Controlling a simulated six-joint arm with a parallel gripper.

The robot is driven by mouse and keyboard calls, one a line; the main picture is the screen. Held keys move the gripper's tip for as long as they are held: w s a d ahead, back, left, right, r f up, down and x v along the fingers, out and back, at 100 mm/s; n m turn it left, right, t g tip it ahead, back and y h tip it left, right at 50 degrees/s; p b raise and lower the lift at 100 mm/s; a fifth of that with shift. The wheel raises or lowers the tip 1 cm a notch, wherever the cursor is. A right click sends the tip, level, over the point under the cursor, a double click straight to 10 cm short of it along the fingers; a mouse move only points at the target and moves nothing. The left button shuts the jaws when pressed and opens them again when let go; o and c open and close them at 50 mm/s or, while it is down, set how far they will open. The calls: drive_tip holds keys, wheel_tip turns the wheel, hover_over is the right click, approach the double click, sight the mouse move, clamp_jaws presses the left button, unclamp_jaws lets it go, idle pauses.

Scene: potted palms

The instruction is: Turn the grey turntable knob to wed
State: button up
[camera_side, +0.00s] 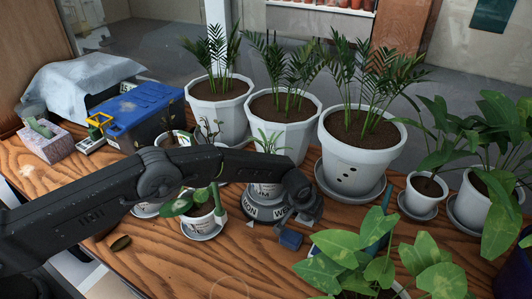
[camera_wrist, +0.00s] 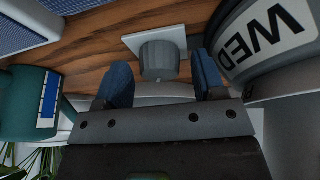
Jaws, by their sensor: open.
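The turntable (camera_side: 276,217) is a dark round base with white day labels, and a small potted palm (camera_side: 268,165) stands on it. The grey knob (camera_wrist: 160,58) is a short cylinder on a pale square plate (camera_wrist: 134,42). My gripper (camera_wrist: 163,80) is open, its blue fingers to either side of the knob's near end. I cannot tell whether they touch it. In the side view my gripper (camera_side: 290,239) hides the knob.
Large white pots with palms (camera_side: 356,165) stand behind. A small pot (camera_side: 203,220) stands left of the turntable, and a leafy plant (camera_side: 350,262) crowds the front right. A blue box (camera_side: 142,108) is at back left. Bare wooden table (camera_side: 190,265) shows at the front.

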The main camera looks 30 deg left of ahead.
drive_tip(key=n+y, duration=0.1)
drive_tip(key=n, duration=0.2)
drive_tip(key=shift+d, duration=0.1)
drive_tip(key=v, duration=1.4)
drive_tip(key=s+a+r, duration=0.2)
drive_tip(key=a+r, duration=0.4)
drive_tip(key=r, duration=0.2)
drive_tip(key=s+a+r, duration=0.3)
drive_tip(key=a+r, duration=0.2)
drive_tip(key=r, duration=0.3)
drive_tip(key=shift+a, duration=0.4)
drive_tip(key=shift+s+f, duration=0.1)
drive_tip(key=shift+s, duration=0.05)
drive_tip(key=w+d+f+n+y, duration=0.1)
drive_tip(key=w+d+f, duration=0.2)
drive_tip(key=d+f, duration=0.45)
drive_tip(key=w+d+f+n+y, duration=0.1)
drive_tip(key=w+d+f, duration=0.2)
drive_tip(key=d+f, duration=0.4)
drive_tip(key=x, duration=1)
drive_tip(key=s+x, duration=0.1)
drive_tip(key=x, duration=0.4)
drive_tip(key=shift+a+f, duration=0.1)
drive_tip(key=shift+f, duration=0.1)
drive_tip(key=shift+c, duration=0.5)
